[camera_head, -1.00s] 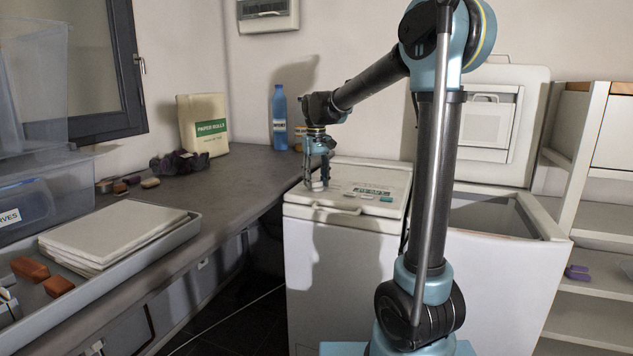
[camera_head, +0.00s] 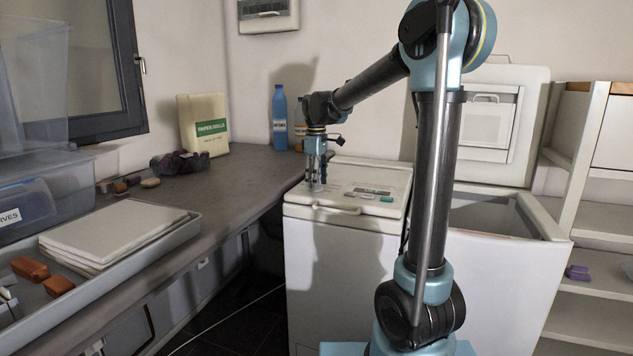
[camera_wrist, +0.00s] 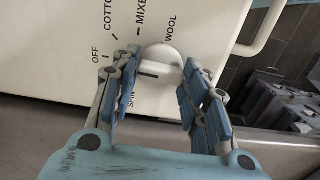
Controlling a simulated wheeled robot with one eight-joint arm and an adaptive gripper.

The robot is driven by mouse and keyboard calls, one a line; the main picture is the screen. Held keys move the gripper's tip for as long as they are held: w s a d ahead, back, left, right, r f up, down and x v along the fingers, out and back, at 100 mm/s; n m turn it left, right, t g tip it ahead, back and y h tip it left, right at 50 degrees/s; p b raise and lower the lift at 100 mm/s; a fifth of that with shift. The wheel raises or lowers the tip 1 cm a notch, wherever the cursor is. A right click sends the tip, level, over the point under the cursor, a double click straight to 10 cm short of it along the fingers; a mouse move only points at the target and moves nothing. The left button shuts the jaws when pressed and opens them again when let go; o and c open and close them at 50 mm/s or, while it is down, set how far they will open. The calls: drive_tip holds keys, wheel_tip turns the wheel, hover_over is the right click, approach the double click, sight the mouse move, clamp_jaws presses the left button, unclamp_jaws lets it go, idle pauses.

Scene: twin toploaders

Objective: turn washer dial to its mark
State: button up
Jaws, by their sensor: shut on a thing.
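The washer (camera_head: 340,260) is the white top-loader with its lid down, left of my arm's column. Its round white dial (camera_wrist: 160,58) shows in the wrist view, with a dark line on its lower left part. Printed labels OFF, COTTON, MIXED, WOOL and SPIN surround it; fingers partly cover the scale. My gripper (camera_wrist: 161,68) is shut on the dial, one blue-padded finger on each side. I cannot tell exactly which label the line meets.
A second top-loader (camera_head: 510,265) with its lid raised stands right of the washer. A grey counter (camera_head: 235,190) runs along the left, with a tray (camera_head: 150,250), a paper-rolls pack (camera_head: 203,125) and a blue bottle (camera_head: 279,115). Shelves (camera_head: 590,310) stand at the right.

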idle(0.4)
drive_tip(key=shift+w, duration=0.1)
drive_tip(key=o, duration=1)
drive_tip(key=shift+d, duration=0.1)
drive_tip(key=shift+o, duration=0.2)
wheel_tip(320, 180, up, 12)
